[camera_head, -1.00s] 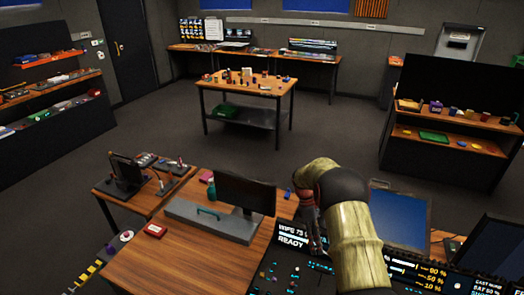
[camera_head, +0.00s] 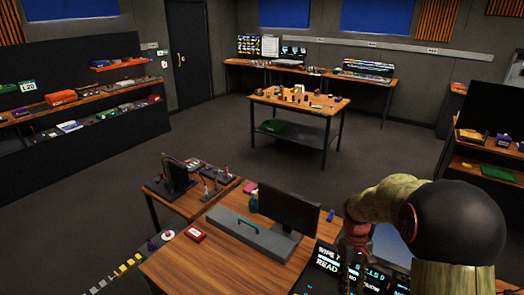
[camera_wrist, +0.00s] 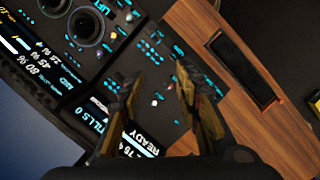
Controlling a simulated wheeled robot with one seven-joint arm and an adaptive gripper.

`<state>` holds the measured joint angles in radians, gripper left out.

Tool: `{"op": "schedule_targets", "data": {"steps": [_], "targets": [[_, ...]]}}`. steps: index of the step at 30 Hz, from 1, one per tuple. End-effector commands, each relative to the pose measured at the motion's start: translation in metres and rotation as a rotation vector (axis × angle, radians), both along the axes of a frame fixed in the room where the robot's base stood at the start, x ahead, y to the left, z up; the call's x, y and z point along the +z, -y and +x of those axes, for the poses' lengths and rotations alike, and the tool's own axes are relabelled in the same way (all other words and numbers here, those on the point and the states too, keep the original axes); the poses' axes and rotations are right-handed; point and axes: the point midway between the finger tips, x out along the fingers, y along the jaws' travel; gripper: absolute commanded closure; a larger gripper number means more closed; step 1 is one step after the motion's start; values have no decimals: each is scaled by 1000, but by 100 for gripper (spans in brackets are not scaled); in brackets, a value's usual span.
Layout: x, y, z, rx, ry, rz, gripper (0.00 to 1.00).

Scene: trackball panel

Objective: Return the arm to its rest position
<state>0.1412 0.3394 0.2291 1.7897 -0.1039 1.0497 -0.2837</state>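My arm rises at the lower right of the head view, its elbow bent and its forearm reaching left and down. My gripper (camera_head: 352,258) hangs over the dark control panel (camera_head: 322,283) with lit labels. In the wrist view, my gripper (camera_wrist: 160,88) shows two fingers spread apart with nothing between them. The gripper is apart from the panel's controls as far as I can see.
A monitor (camera_head: 290,207) and a grey case with a green handle (camera_head: 232,224) stand left of the arm on the wooden desk (camera_head: 185,265). A red box (camera_head: 196,234) lies near them. A table with small items (camera_head: 297,101) stands farther back. Open floor lies between.

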Motion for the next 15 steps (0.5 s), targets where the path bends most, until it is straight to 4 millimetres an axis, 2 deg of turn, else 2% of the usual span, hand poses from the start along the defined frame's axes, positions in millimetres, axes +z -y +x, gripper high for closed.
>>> {"op": "schedule_targets", "data": {"steps": [1,6,15], "targets": [[14,-6,-10,-30,35,-7,66],[52,-26,-44,-130,145,-17,66],[100,-55,-110,-240,337,-3,66]]}}
